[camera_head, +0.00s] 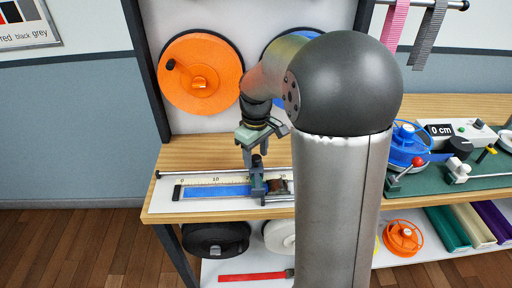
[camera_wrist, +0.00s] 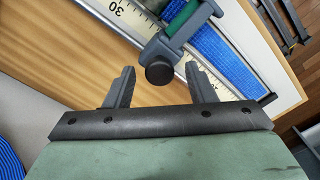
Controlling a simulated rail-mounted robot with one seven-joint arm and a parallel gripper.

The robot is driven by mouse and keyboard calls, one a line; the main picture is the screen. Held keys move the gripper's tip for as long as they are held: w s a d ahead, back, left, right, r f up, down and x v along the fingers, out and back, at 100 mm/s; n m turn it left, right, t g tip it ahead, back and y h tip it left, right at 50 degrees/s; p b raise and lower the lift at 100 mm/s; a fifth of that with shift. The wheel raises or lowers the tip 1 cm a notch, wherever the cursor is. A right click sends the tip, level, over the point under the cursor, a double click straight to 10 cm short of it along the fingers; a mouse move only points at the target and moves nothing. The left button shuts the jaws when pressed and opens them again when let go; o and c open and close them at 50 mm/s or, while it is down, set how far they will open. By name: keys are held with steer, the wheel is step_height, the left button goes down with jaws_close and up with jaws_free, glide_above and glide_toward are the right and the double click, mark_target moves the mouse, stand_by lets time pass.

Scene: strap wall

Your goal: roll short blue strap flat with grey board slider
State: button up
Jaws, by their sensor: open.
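The short blue strap (camera_head: 215,191) lies along a white board (camera_head: 165,206) with a printed scale, on the wooden shelf. The grey board slider (camera_head: 257,183) straddles the board at the strap's right part, with a dark knob on top. In the wrist view the slider (camera_wrist: 186,28) crosses the board, and its round dark knob (camera_wrist: 160,74) sits between my fingertips. The strap (camera_wrist: 225,55) runs right of it there. My gripper (camera_head: 256,153) is just above the slider, its fingers (camera_wrist: 160,82) open on either side of the knob. Contact cannot be told.
A brown cylinder (camera_head: 277,186) sits right of the slider. An orange reel (camera_head: 200,75) hangs on the white back panel. A green base (camera_head: 460,178) with a blue reel (camera_head: 405,147) stands at right. More reels and a red strap (camera_head: 252,276) are below. My arm hides the middle.

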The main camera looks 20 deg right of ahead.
step_height(320, 180, up, 18)
steer(key=shift+f+p, duration=0.25)
steer(key=shift+p, duration=0.1)
stand_by(0.4)
steer(key=s+a+f+m, duration=0.2)
steer(key=s+a+f, duration=0.1)
steer(key=s+f, duration=0.5)
steer(key=s+a+f+m+p, duration=0.1)
steer(key=s+a+f+m, duration=0.2)
steer(key=s+f, duration=0.4)
steer(key=s+a, duration=0.1)
steer(key=s, duration=0.6)
steer(key=shift+s+a+f, duration=0.15)
steer(key=shift+a+f, duration=0.15)
steer(key=shift+f, duration=0.05)
